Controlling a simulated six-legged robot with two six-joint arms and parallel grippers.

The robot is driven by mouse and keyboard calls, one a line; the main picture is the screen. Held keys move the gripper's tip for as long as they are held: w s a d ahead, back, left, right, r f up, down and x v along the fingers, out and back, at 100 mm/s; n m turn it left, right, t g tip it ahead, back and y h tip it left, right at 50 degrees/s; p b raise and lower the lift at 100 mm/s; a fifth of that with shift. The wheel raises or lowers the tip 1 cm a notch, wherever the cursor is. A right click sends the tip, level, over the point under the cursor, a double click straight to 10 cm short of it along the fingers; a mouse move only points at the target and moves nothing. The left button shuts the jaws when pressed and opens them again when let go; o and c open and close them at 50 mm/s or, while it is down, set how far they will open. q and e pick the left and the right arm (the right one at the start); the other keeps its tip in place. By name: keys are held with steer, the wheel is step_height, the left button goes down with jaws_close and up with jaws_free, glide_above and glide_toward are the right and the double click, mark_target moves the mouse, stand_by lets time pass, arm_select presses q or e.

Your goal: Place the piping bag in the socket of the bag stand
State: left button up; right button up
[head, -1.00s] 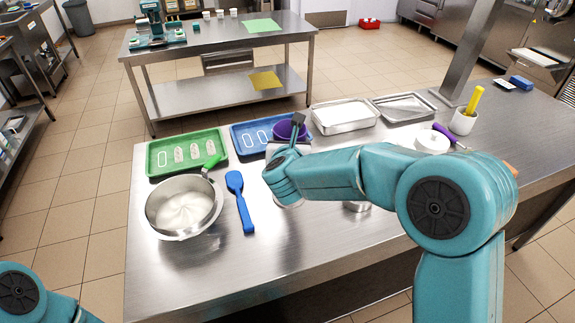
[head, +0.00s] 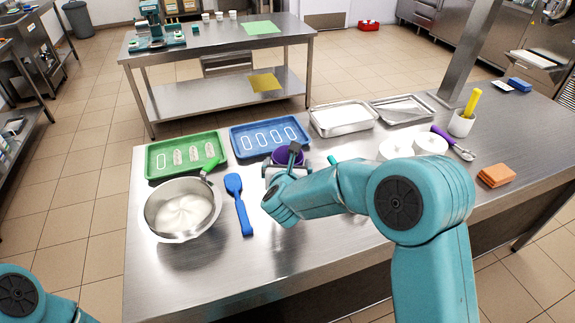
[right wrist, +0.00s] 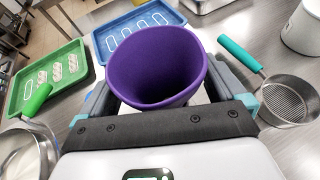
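The purple piping bag (head: 287,156) stands mouth up at my right gripper (head: 283,170), right of the blue spatula. In the right wrist view the wide, open mouth of the bag (right wrist: 158,72) sits between the two fingers of my right gripper (right wrist: 165,95), one on each side, and the gripper appears shut on it. The lower part of the bag is hidden behind the gripper. I cannot make out the bag stand or its socket; the arm and gripper hide that part of the table. My left gripper is out of view; only part of the left arm shows at lower left.
A steel bowl (head: 160,228) of white mix, a blue spatula (head: 240,204), a green tray (head: 152,171) and a blue tray (head: 236,147) lie on the left. White tubs (head: 430,142), an orange stack (head: 497,176) and a sieve (right wrist: 290,102) are on the right. The front left tabletop is clear.

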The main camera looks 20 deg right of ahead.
steer(key=b+v, duration=0.3)
steer(key=v, duration=0.8)
steer(key=shift+s+r, duration=0.2)
steer(key=shift+s, duration=0.05)
